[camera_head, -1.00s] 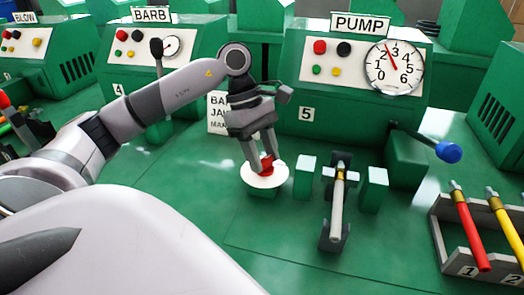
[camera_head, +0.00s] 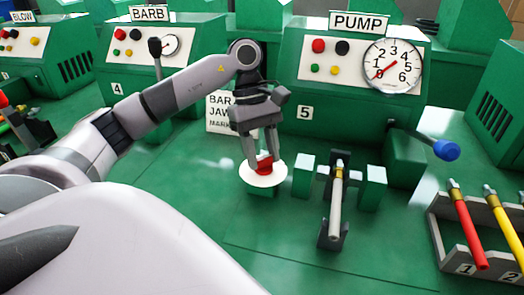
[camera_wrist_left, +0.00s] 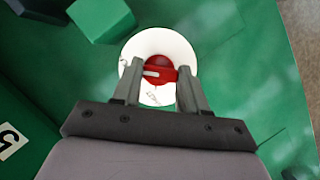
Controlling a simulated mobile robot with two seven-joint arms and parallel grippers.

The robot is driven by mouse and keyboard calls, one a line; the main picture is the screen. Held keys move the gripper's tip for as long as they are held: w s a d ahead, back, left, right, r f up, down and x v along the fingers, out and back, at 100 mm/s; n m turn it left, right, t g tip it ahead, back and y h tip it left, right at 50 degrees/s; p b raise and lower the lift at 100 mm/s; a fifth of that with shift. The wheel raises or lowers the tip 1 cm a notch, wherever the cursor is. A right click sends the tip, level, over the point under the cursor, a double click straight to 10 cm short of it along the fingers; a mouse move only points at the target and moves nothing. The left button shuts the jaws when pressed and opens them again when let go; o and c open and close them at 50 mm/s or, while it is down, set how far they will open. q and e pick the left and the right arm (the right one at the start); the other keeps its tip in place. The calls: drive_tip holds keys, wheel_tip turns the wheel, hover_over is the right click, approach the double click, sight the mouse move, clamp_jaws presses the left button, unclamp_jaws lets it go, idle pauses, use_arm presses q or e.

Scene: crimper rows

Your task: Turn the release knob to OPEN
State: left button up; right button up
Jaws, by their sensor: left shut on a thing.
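The red release knob (camera_head: 265,164) sits on a round white plate (camera_head: 263,179) on the green bench, left of the clamp. My left gripper (camera_head: 260,163) points down at it with its fingers on either side, shut on the knob. In the left wrist view the knob (camera_wrist_left: 160,73) shows a white pointer mark directed left, between the fingertips (camera_wrist_left: 156,80). Lettering on the white plate (camera_wrist_left: 150,45) is too small to read. The pump gauge (camera_head: 394,66) has its red needle near 0. My right gripper is not in view.
A clamp holding a pale hose with a brass fitting (camera_head: 337,200) stands right of the knob between green blocks. A blue-tipped lever (camera_head: 447,151) sticks out from the pump panel. A rack (camera_head: 442,240) with red and yellow hoses stands at the right.

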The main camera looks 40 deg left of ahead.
use_arm(q)
drive_tip(key=shift+r, duration=0.1)
drive_tip(key=o, duration=1.1)
drive_tip(key=shift+c, duration=0.2)
drive_tip(key=v, duration=0.7)
drive_tip(key=shift+p, duration=0.4)
